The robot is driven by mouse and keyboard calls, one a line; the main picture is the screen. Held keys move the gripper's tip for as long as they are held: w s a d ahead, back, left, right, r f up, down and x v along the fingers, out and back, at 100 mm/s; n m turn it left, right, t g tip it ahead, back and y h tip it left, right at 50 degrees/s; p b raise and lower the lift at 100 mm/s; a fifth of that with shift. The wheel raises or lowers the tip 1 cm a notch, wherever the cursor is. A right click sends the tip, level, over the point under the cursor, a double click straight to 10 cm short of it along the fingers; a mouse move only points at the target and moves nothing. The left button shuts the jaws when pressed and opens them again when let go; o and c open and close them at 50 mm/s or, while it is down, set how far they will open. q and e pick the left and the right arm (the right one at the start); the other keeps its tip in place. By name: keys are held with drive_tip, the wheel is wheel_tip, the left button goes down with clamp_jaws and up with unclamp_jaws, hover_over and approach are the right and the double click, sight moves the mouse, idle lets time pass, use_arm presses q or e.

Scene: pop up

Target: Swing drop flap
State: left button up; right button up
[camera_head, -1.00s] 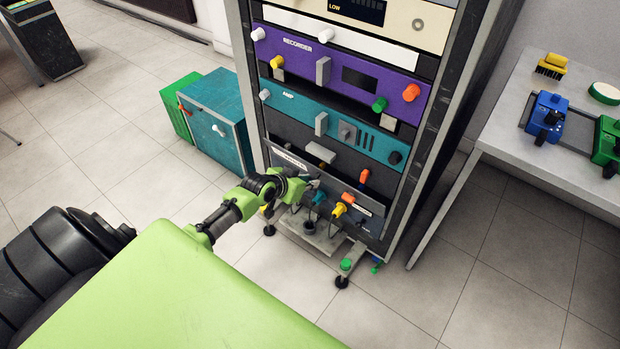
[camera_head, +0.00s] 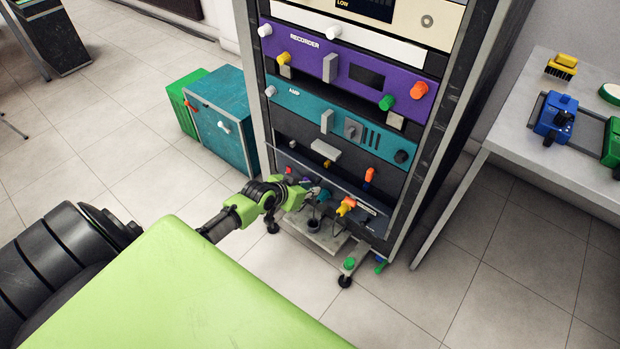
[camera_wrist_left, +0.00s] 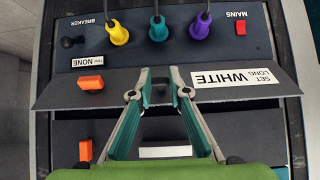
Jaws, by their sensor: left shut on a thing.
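The drop flap (camera_wrist_left: 60,99) is a dark, wide panel low on the equipment rack. My left gripper (camera_head: 316,192) reaches the lower rack from the left. In the left wrist view its two fingers (camera_wrist_left: 160,80) meet the middle of the flap, between the labels, and are shut on it. The exact contact is hard to see. My right gripper is not in view.
Yellow (camera_wrist_left: 118,30), teal (camera_wrist_left: 158,29) and purple (camera_wrist_left: 199,27) plugs with cables show beyond the flap. The rack holds a teal AMP unit (camera_head: 375,135) above. A teal cabinet (camera_head: 222,105) stands left of the rack, a grey table (camera_head: 520,110) right. Floor in front is clear.

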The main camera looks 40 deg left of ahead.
use_arm(q)
drive_tip(key=shift+s+f+b, duration=0.2)
drive_tip(key=shift+s+f, duration=0.1)
drive_tip(key=shift+f, duration=0.3)
drive_tip(key=shift+s+f+b, duration=0.15)
drive_tip(key=shift+s+f, duration=0.1)
drive_tip(key=shift+f, duration=0.3)
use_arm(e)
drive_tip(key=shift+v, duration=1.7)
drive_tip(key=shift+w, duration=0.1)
use_arm(q)
drive_tip(key=f+b, duration=0.1)
drive_tip(key=f, duration=0.1)
drive_tip(key=shift+s+f+b, duration=0.2)
drive_tip(key=shift+f+b, duration=0.1)
drive_tip(key=shift+b, duration=0.1)
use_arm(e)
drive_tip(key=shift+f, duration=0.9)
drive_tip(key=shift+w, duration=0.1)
